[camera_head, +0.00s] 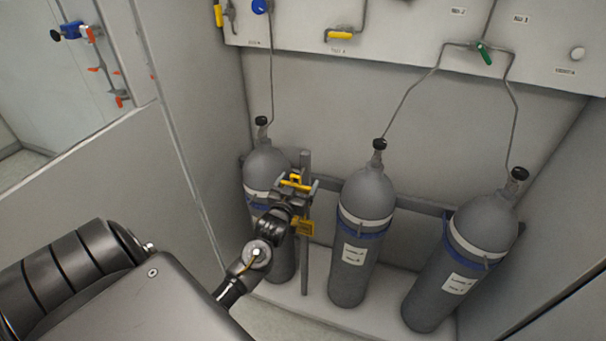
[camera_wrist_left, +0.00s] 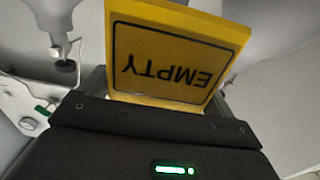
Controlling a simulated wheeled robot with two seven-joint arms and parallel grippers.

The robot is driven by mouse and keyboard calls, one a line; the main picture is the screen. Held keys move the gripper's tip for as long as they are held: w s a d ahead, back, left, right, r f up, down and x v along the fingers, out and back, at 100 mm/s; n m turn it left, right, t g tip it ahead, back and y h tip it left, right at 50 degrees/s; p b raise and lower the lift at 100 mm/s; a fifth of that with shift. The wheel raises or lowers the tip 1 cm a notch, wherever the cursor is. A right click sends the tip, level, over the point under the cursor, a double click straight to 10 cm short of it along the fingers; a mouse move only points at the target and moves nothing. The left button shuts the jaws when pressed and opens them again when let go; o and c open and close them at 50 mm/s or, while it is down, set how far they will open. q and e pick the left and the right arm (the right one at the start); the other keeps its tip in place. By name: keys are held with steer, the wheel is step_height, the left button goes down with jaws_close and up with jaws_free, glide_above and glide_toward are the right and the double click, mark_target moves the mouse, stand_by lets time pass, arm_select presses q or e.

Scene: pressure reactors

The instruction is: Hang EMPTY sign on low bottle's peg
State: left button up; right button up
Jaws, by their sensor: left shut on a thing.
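My left gripper (camera_head: 298,186) is shut on the yellow EMPTY sign (camera_wrist_left: 172,52). In the left wrist view the sign's lettering reads upside down. In the head view yellow parts show at the gripper, in front of the left bottle (camera_head: 266,165), beside a grey upright post. Three grey bottles stand in a row: the left one, the middle bottle (camera_head: 368,195) and the right bottle (camera_head: 487,222). The left bottle is partly hidden by my gripper and arm. I cannot tell which bottle is low, and no peg is clear. My right gripper is not in view.
A grey rail (camera_head: 423,207) runs behind the bottles. A white panel (camera_head: 400,40) with valves and pipes is above them, with thin pipes down to the bottle tops. A wall with a window (camera_head: 70,90) stands at the left. Some floor (camera_head: 275,318) is clear in front.

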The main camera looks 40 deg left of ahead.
mark_target(304, 177)
arm_select(q)
steer(key=shift+w+a, duration=0.2)
steer(key=shift+w, duration=0.45)
steer(key=shift+w+r, duration=0.1)
steer(key=shift+w, duration=0.15)
steer(key=p+x, duration=0.1)
steer(key=x, duration=0.1)
steer(key=shift+w+a+r, duration=0.1)
steer(key=shift+w+a, duration=0.15)
steer(key=shift+w, duration=0.1)
steer(key=shift+f+p, duration=0.35)
steer(key=shift+p, duration=0.15)
steer(key=shift+f, duration=0.45)
steer(key=shift+f, duration=0.1)
steer(key=shift+f, duration=0.1)
steer(key=o, duration=0.7)
